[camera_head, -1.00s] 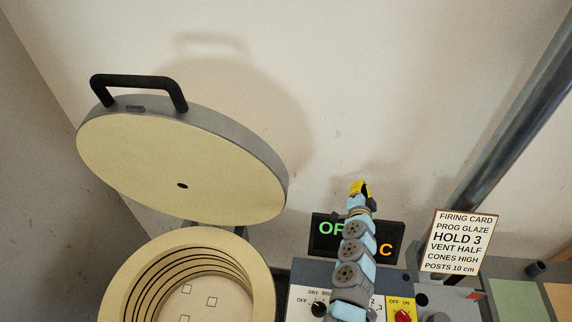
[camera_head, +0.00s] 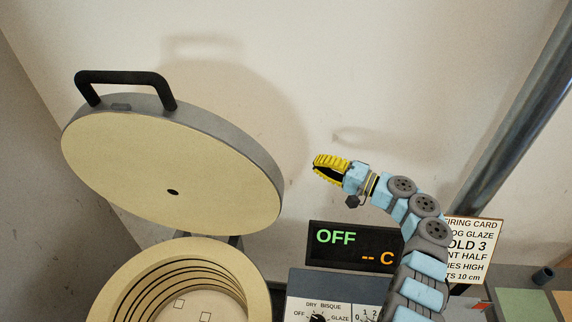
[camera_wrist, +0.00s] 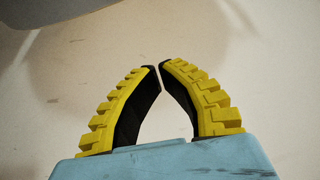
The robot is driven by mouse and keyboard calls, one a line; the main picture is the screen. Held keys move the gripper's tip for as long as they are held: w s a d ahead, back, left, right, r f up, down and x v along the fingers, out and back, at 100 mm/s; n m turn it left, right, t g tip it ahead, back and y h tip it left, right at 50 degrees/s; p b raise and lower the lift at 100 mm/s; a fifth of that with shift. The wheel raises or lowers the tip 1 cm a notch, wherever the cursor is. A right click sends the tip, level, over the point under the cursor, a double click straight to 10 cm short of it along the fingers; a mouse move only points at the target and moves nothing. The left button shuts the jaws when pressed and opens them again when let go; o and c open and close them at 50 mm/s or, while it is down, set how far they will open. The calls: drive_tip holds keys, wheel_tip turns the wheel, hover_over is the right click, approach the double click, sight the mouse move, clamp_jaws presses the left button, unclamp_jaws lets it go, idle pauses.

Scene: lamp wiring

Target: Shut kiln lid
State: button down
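The kiln lid (camera_head: 170,165) stands raised and tilted back at the left, its cream underside facing out. A black handle (camera_head: 125,78) is on its upper rim. The open kiln body (camera_head: 120,290) is below it, its inside showing. My gripper (camera_head: 318,165) is right of the lid, apart from it, pointing left in front of the wall. In the wrist view its yellow-backed fingers (camera_wrist: 158,66) bow inward and their tips nearly meet, with nothing between them. A grey curved edge (camera_wrist: 70,10), probably the lid, shows at the top left there.
A display (camera_head: 350,247) reading OFF stands right of the kiln, above a control panel (camera_head: 320,305) with dials. A firing card (camera_head: 475,250) is partly hidden by my arm. A dark slanted pole (camera_head: 520,120) is at the right.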

drive_tip(key=s+a+r+p+x, duration=0.1)
drive_tip(key=r+p+x, duration=0.1)
drive_tip(key=x, duration=0.8)
drive_tip(key=shift+n+g+y, duration=0.3)
drive_tip(key=shift+n+y, duration=0.1)
drive_tip(key=shift+s+a+f+p, duration=0.1)
drive_tip(key=shift+s+f+p, duration=0.1)
drive_tip(key=shift+s+p, duration=0.4)
drive_tip(key=shift+s+a+f+p, duration=0.1)
drive_tip(key=shift+s+f+p, duration=0.15)
drive_tip(key=shift+s, duration=0.55)
drive_tip(key=shift+s+a+f+p, duration=0.15)
drive_tip(key=shift+s+p, duration=0.3)
drive_tip(key=shift+s, duration=0.3)
drive_tip(key=shift+d, duration=0.1)
